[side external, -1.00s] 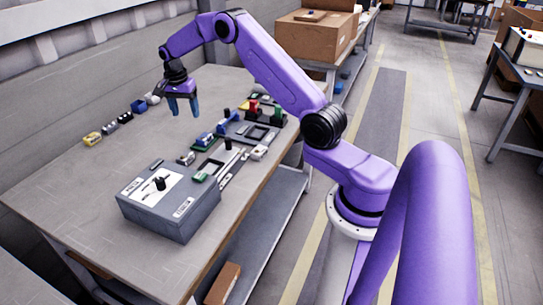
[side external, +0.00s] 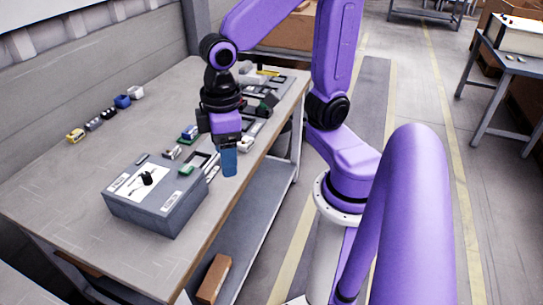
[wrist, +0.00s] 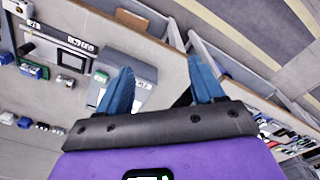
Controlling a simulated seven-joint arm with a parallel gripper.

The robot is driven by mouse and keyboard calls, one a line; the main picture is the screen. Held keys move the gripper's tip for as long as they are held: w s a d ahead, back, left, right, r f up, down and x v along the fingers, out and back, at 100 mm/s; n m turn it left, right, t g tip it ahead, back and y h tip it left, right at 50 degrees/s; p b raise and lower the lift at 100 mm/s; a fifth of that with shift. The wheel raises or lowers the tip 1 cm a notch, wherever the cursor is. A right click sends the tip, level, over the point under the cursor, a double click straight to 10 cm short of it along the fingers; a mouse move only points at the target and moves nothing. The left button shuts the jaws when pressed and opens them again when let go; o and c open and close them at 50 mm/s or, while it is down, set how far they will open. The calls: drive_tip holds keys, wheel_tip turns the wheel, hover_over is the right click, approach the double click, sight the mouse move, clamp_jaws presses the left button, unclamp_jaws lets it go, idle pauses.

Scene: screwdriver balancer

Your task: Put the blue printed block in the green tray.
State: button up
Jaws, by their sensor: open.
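A small green tray (side external: 187,139) lies on the table behind the grey box, with a blue-and-white piece (side external: 191,131) at it. In the wrist view the blue piece (wrist: 33,69) sits on or in the green base. Another blue block (side external: 122,101) stands in a row at the table's left. The print is too small to read, so I cannot tell which blue piece is the printed block. My gripper (side external: 228,162) is open near the table's front edge, right of the tray. Its blue fingers show wide apart in the wrist view (wrist: 158,88), with nothing held between them.
A grey box (side external: 160,198) with a black knob stands near the front edge. Yellow (side external: 75,135), grey and white blocks (side external: 135,92) stand beside the blue one. Dark frames and small parts (side external: 265,90) lie toward the back right. The table's left front is clear.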

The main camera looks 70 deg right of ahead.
drive_tip(key=s+d+f+n, duration=0.1)
drive_tip(key=s+d+n, duration=0.2)
drive_tip(key=s, duration=0.5)
drive_tip(key=shift+s+f+n, duration=0.2)
drive_tip(key=shift+s+n, duration=0.05)
drive_tip(key=shift+n, duration=0.65)
